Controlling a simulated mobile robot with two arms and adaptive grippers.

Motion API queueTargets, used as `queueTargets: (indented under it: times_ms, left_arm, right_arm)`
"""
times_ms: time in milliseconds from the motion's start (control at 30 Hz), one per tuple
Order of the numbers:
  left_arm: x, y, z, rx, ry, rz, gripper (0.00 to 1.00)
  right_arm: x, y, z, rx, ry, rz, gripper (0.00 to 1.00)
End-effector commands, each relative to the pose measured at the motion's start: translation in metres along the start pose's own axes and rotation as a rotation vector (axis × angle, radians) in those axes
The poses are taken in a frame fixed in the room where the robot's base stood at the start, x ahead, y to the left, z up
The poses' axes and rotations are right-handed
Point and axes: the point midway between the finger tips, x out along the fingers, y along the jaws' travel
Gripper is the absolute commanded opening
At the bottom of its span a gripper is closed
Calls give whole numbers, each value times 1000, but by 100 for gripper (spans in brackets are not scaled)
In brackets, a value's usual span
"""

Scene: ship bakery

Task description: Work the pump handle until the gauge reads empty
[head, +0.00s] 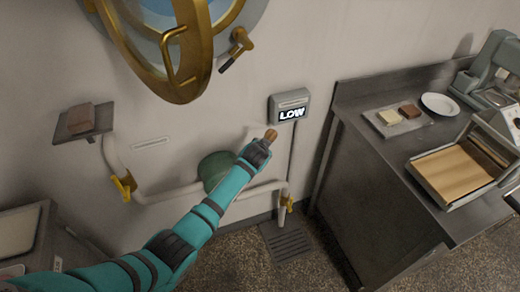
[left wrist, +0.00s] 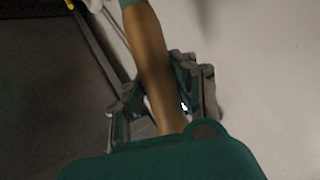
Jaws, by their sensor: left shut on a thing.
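The gauge (head: 289,98) is a grey box on the wall, and its lit display reads LOW. The green rounded pump body (head: 214,170) sits on the white pipe below and to the left of it, partly hidden by my left arm. In the left wrist view the handle (left wrist: 148,55) runs between the fingers of my left gripper (left wrist: 165,100). My right gripper is not in view.
A brass-framed porthole (head: 190,75) stands open above my left arm. Pipes with yellow valves (head: 124,186) run along the wall, over a floor drain (head: 285,242). A small shelf (head: 98,125) is at left. A metal counter (head: 365,150) with a tray and machine stands at right.

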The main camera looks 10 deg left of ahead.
Motion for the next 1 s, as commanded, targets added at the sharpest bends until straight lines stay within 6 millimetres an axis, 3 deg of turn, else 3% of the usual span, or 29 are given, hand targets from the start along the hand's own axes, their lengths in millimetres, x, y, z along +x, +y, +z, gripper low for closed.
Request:
queueTargets:
  times_ms: [133, 167, 367, 767, 1000]
  left_arm:
    - [0, 6, 0, -5, 0, 11, 0]
    - [0, 6, 0, -5, 0, 12, 27]
    - [0, 5, 1, -3, -1, 9, 53]
    - [-5, 2, 1, -2, -1, 4, 54]
    - [-36, 3, 0, -2, 2, 6, 54]
  right_arm:
    - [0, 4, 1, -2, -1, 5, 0]
    - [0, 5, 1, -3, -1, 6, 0]
    - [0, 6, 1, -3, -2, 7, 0]
    - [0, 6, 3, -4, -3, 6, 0]
    - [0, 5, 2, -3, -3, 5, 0]
